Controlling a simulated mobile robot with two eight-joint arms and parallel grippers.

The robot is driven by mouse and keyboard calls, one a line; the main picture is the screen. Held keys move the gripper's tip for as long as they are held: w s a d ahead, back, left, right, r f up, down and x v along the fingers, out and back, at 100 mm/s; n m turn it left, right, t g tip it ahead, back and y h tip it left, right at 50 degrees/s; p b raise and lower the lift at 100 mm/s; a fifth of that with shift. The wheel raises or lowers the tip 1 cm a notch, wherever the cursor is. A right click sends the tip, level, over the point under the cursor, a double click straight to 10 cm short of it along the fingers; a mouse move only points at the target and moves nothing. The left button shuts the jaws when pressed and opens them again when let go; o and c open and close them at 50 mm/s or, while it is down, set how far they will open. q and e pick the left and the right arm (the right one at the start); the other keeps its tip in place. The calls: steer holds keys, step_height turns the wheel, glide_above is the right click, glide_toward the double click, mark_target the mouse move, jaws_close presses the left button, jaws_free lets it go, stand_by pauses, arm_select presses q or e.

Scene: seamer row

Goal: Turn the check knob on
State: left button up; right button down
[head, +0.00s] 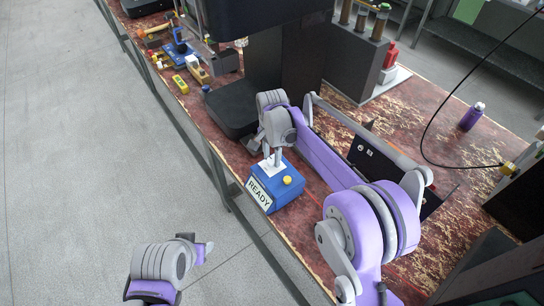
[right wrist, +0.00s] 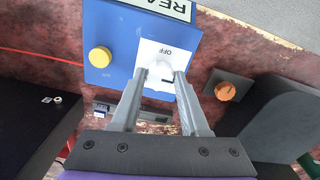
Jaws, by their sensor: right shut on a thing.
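The blue control box (head: 283,197) with a READY label stands near the front edge of the bench. Its white plate, marked OFF, carries the pale check knob (right wrist: 161,70), and a yellow button (right wrist: 100,57) sits beside the plate. My right gripper (head: 272,160) reaches down to the plate and is shut on the knob, with a finger on each side in the right wrist view (right wrist: 160,76). The knob's pointer is partly hidden by the fingers. My left gripper (head: 206,252) is over the floor, away from the bench; its jaw opening does not show clearly.
An orange knob (right wrist: 226,91) on a dark base is near the box. A dark machine (head: 285,60) stands behind, tools and yellow blocks (head: 180,84) lie farther back, and a purple bottle (head: 471,116) stands at right. The floor at left is clear.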

mark_target(273, 160)
steer(key=shift+c, duration=2.1)
jaws_free()
step_height(273, 160, up, 11)
steer(key=shift+p, duration=0.3)
steer(key=shift+f, duration=0.1)
steer(key=s+d+r+n+t+p, duration=0.15)
steer(key=s+d+r+n, duration=0.25)
steer(key=s+d, duration=0.7)
steer(key=s+d+f+n+t, duration=0.2)
steer(key=s+d+f, duration=0.1)
steer(key=s, duration=0.6)
steer(key=s+d+f+n+t, duration=0.2)
steer(key=s+d+f, duration=0.1)
steer(key=s, duration=0.6)
steer(key=shift+s+d+f+n, duration=0.2)
steer(key=shift+f+n, duration=0.2)
steer(key=shift+f, duration=0.45)
